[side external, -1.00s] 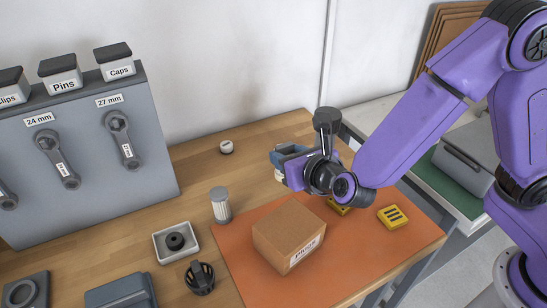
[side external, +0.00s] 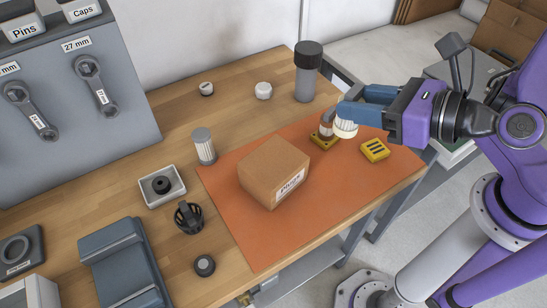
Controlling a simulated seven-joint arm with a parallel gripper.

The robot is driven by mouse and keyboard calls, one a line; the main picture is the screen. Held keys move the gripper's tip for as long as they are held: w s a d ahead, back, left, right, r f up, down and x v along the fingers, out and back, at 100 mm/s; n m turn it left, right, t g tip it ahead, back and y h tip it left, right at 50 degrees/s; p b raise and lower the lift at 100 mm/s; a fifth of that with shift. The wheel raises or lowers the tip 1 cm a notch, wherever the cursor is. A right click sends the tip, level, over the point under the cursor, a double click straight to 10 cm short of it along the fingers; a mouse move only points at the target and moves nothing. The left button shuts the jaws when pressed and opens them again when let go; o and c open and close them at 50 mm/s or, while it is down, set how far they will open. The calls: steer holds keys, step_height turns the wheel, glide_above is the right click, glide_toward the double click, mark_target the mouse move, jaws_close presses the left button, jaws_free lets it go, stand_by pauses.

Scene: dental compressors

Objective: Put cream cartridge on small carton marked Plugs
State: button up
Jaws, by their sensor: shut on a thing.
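The cream cartridge (side external: 346,130) is a short ribbed cylinder between the blue fingers of my gripper (side external: 352,108). My gripper reaches in from the right and is shut on it. The cartridge is over the back right of the orange mat, beside a yellow block; I cannot tell whether its bottom touches anything. The small brown carton (side external: 268,170) stands on the mat to the left of the cartridge and apart from it. Its printed label (side external: 290,187) faces front right. The carton's top is bare.
A second yellow block (side external: 374,150) lies right of the cartridge. A tall dark-capped cylinder (side external: 306,80) stands behind. A grey-capped ribbed cartridge (side external: 204,148) stands left of the carton. The front mat (side external: 260,235) is clear.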

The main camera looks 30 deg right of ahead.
steer(key=s+d, duration=0.1)
glide_above(281, 164)
step_height(281, 164, down, 10)
steer(key=shift+f+y, duration=0.3)
steer(key=shift+f, duration=1)
steer(key=shift+f+n, duration=0.15)
steer(key=shift+n, duration=0.15)
steer(key=o, duration=1.1)
steer(key=shift+c, duration=0.2)
steer(key=shift+r, duration=0.2)
steer(key=v, duration=1.1)
steer(key=shift+s+r, duration=0.3)
